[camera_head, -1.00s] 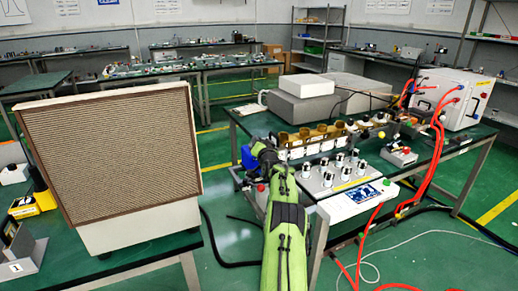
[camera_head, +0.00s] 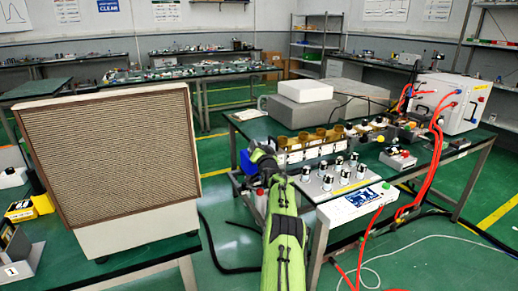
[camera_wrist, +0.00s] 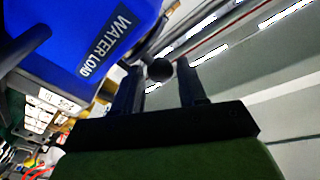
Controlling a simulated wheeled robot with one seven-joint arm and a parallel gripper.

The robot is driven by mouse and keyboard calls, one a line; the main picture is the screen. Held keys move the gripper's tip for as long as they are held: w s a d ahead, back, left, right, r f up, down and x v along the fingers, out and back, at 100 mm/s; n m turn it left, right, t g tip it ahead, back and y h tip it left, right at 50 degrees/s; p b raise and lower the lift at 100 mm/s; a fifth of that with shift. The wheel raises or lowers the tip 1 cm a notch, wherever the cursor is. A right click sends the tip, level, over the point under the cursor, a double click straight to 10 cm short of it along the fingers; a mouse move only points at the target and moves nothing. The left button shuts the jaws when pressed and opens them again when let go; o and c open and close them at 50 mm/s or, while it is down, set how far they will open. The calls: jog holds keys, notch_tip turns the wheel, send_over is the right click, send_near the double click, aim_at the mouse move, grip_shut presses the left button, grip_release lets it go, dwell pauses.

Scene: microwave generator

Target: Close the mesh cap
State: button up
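My gripper (camera_wrist: 158,65) shows in the wrist view with its two dark fingers apart. A small black ball-shaped knob (camera_wrist: 159,69) shows between the fingertips, with a gap to the right finger. I cannot tell whether it touches the left one. A blue box marked WATER LOAD (camera_wrist: 85,35) is close on the left of the fingers. In the head view the blue box (camera_head: 247,163) is partly hidden by my green arm, and my fingertips cannot be made out. No part is clearly recognisable as the mesh cap; a large box with a brown ridged mesh-like front (camera_head: 110,150) stands on the left table.
The right table (camera_head: 470,150) holds a panel with several knobs (camera_head: 340,178), a white display unit (camera_head: 350,203), and a white cabinet (camera_head: 455,100) with red hoses (camera_head: 433,165). Black cable lies on the floor between the tables. Green floor (camera_head: 232,245) is free there.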

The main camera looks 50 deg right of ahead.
jog(key=shift+s+a, duration=0.1)
jog(key=v, duration=1.5)
jog(key=shift+s+a, duration=0.2)
jog(key=shift+a, duration=0.05)
jog(key=shift+f, duration=0.15)
